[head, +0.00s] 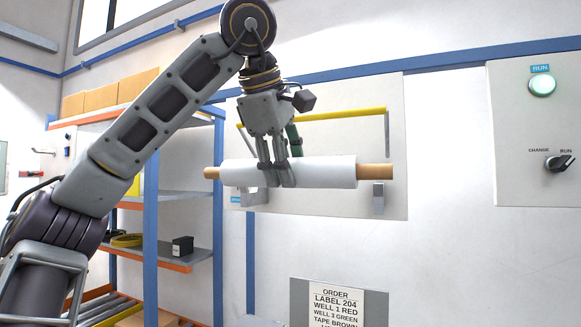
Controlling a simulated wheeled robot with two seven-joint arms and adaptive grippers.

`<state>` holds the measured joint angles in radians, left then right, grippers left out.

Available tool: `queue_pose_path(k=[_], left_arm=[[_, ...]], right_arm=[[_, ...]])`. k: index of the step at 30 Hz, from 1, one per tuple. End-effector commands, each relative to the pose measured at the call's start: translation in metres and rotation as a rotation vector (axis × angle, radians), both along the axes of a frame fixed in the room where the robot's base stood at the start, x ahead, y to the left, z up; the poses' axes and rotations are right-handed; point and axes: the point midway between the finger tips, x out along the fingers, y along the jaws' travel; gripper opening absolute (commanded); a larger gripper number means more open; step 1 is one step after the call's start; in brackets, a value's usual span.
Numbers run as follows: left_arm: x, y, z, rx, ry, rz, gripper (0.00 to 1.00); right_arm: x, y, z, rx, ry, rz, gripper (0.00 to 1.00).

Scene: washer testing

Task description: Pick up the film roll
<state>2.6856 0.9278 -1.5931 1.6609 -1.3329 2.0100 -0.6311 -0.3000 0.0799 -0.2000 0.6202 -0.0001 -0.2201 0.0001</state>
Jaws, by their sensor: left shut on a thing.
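The film roll (325,172) is a white cylinder with a brown core showing at both ends. It lies level in front of a pale wall panel (350,130). My left gripper (277,180) comes down from above and is shut on the film roll, left of its middle. The fingers cover part of the white film. Two grey brackets show on the panel by the roll, one below its left part (255,197) and one below its right end (378,198). I cannot tell whether the roll touches them. My right gripper is not in view.
A yellow bar (345,115) runs across the panel above the roll. A control panel (535,130) with a green light and a CHANGE/RUN knob is at right. A blue-framed shelf (150,230) with boxes stands at left. An order sign (336,303) stands below.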

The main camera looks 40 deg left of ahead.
Motion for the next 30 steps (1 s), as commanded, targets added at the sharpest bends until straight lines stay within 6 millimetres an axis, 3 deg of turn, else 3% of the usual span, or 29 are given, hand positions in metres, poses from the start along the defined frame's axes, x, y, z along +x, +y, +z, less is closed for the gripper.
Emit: queue_pose_path(k=[13,30], left_arm=[[-0.036,-0.008,0.001,-0.001,-0.003,0.001,0.06],[-0.045,-0.010,0.000,-0.002,-0.001,0.001,0.06]], right_arm=[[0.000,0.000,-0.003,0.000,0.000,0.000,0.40],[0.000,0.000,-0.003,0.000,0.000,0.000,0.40]])
